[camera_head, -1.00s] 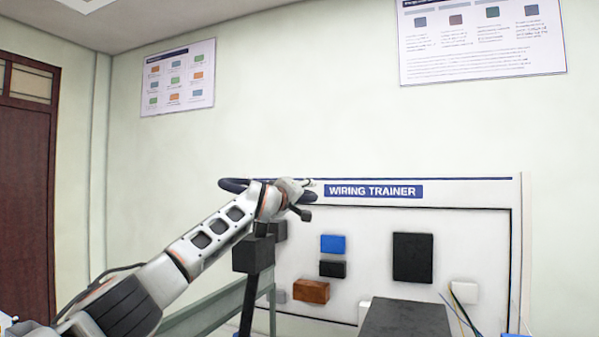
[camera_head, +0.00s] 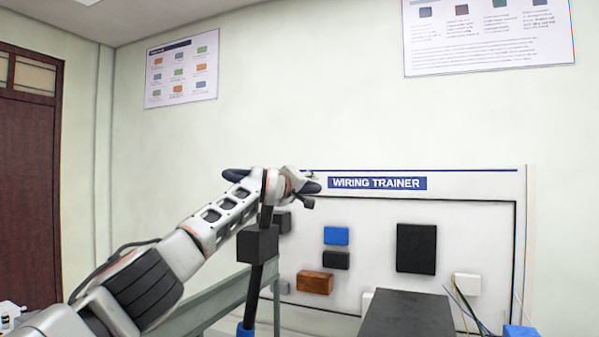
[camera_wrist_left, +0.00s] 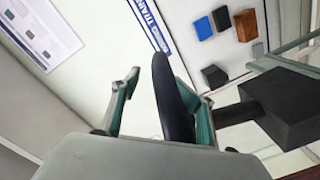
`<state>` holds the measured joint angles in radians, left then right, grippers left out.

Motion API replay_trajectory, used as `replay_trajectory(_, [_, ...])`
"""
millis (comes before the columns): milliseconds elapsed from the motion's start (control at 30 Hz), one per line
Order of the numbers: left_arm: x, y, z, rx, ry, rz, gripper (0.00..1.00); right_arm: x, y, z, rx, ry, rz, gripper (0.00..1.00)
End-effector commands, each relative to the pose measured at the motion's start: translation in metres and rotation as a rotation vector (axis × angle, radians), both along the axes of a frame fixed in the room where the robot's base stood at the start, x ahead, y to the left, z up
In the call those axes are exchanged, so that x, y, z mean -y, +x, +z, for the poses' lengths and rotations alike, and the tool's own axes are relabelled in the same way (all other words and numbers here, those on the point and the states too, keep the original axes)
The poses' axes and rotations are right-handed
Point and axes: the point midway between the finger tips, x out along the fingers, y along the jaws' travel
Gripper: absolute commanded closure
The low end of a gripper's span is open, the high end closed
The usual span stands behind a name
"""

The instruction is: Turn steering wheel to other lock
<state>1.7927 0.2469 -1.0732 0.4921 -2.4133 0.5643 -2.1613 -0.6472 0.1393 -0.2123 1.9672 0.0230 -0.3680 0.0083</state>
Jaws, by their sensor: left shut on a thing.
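The steering wheel (camera_head: 235,175) is a thin dark ring, seen almost edge-on in the head view. It sits on a dark column with a black box (camera_head: 257,244) below the rim. My left gripper (camera_head: 301,184) is at the wheel's right side, and my wrist hides much of the ring. In the left wrist view, the dark rim (camera_wrist_left: 172,100) passes between the two green-and-grey fingers of my left gripper (camera_wrist_left: 168,88), which is shut on it. The black box (camera_wrist_left: 288,105) also shows there. My right gripper is out of view.
A white wiring trainer board (camera_head: 475,212) stands behind the wheel with several coloured blocks. A dark box (camera_head: 408,314) and loose wires (camera_head: 465,305) are at the lower right. A grey-green rail (camera_head: 215,302) runs beside the column.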

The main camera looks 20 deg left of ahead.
Motion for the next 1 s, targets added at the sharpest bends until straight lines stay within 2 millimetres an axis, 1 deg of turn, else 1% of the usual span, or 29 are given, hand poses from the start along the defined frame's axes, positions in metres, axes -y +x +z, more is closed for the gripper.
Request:
replay_trajectory(33, [0.001,-0.004,0.013,0.028,0.011,-0.004,0.64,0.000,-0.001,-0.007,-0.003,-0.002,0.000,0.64])
replay_trajectory(167, [0.003,-0.009,0.014,0.031,0.011,-0.009,0.64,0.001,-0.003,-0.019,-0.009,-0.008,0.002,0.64])
replay_trajectory(233, [0.003,-0.012,0.015,0.031,0.009,-0.011,0.64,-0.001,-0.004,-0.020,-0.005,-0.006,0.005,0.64])
replay_trajectory(567, [0.007,-0.023,0.009,0.026,0.009,-0.016,0.64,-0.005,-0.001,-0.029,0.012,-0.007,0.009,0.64])
replay_trajectory(767, [0.007,-0.027,-0.004,0.012,0.008,-0.013,0.64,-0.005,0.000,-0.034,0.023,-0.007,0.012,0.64])
replay_trajectory(800, [0.006,-0.030,-0.001,0.014,0.008,-0.013,0.64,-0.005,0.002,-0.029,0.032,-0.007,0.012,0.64])
replay_trajectory(833, [0.006,-0.033,0.001,0.016,0.008,-0.013,0.64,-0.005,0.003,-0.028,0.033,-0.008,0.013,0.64])
replay_trajectory(1000, [0.005,-0.044,0.001,0.014,0.006,-0.013,0.64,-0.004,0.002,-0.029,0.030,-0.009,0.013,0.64])
